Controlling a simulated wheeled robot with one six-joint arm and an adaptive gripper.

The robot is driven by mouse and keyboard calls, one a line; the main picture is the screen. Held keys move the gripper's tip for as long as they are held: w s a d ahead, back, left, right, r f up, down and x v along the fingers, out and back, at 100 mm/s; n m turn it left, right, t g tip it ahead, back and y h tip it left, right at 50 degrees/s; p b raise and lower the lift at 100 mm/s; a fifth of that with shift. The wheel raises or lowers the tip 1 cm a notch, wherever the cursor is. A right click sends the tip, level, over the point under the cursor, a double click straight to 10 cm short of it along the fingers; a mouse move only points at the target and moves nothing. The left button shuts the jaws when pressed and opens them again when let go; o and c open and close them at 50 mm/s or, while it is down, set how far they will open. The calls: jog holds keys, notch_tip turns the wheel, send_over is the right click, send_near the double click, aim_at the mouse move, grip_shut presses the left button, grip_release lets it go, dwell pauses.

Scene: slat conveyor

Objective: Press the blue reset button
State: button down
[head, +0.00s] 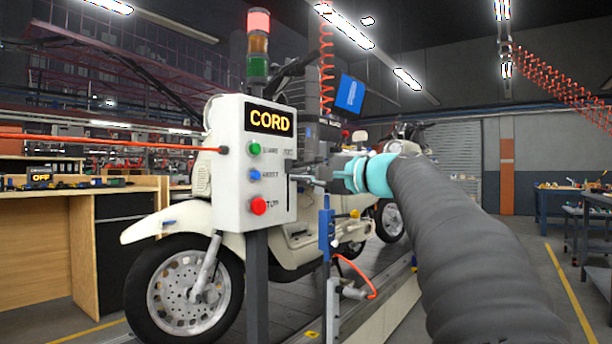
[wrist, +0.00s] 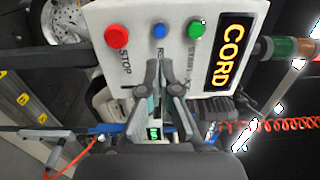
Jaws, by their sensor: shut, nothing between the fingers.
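The blue reset button (head: 255,174) sits on the front of a white control box (head: 228,205), between a green start button (head: 254,148) above and a red stop button (head: 259,205) below. In the wrist view the blue button (wrist: 159,31) lies between the red (wrist: 116,36) and green ones, just beyond the fingertips. My gripper (head: 294,180) is at the box's right side in the head view. In the wrist view my gripper (wrist: 163,66) is shut and empty, with a visible picture gap between its tips and the button. Contact does not show.
The box stands on a dark post (head: 257,285) beside a cream scooter (head: 165,222). A red cord (head: 110,141) runs to the box's left side. A stack light (head: 258,45) with its red top lit rises above. A blue fixture (head: 327,228) stands right of the post.

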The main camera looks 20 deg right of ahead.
aim_at(257, 176)
jog(key=p+x, duration=0.1)
jog(key=x, duration=0.9)
jog(key=shift+w+a, duration=0.1)
jog(key=shift+w, duration=0.05)
jog(key=shift+w+a+r+p, duration=0.15)
jog(key=shift+w+a+p, duration=0.15)
jog(key=shift+w+p, duration=0.25)
jog(key=shift+w, duration=0.1)
jog(key=shift+s+d+f+b, duration=0.2)
jog(key=shift+s+f+b, duration=0.1)
jog(key=shift+s+b, duration=0.2)
jog(key=b+v, duration=0.1)
jog(key=v, duration=1.2)
jog(key=shift+d+r, duration=0.25)
jog(key=shift+r, duration=0.2)
jog(key=shift+s, duration=0.1)
